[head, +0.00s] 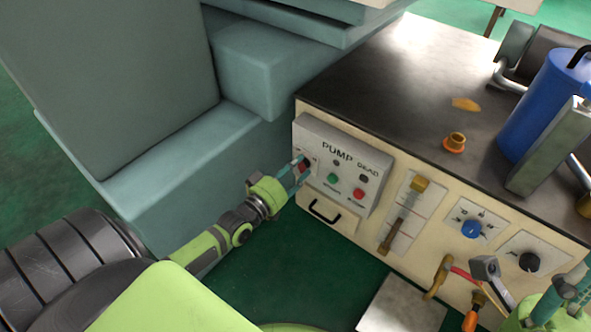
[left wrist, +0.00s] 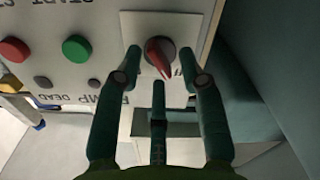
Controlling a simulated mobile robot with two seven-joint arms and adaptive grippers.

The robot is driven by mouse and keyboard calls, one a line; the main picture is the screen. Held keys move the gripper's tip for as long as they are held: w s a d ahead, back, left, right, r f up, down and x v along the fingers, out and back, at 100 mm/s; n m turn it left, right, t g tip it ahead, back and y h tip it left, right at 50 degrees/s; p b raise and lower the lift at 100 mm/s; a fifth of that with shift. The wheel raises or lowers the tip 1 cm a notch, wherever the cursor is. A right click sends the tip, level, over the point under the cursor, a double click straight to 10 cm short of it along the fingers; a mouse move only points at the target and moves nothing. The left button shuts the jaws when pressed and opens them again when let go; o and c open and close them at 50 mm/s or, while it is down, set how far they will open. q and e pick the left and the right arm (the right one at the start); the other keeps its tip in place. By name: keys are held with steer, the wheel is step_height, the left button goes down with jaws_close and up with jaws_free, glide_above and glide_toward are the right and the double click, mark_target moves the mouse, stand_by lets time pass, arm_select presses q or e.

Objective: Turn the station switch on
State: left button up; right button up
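A red rotary switch (left wrist: 160,57) sits on a pale square plate at the left end of the grey PUMP panel (head: 350,150). My left gripper (head: 298,170) is at this plate. In the left wrist view its teal fingers are spread, two beside the knob and one below it. A gap shows on each side of the knob, so the gripper looks open around it. In the head view the fingers mostly hide the switch. My right gripper (head: 572,292) shows partly at the lower right edge; its finger opening is unclear.
The panel also carries a green button (head: 332,178) and a red button (head: 359,194). A black drawer handle (head: 324,211) is below. A blue knob (head: 471,229) and a black knob (head: 529,262) are further right. A teal machine body (head: 190,150) stands close on the left.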

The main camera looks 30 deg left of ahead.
arm_select(q)
jaws_close()
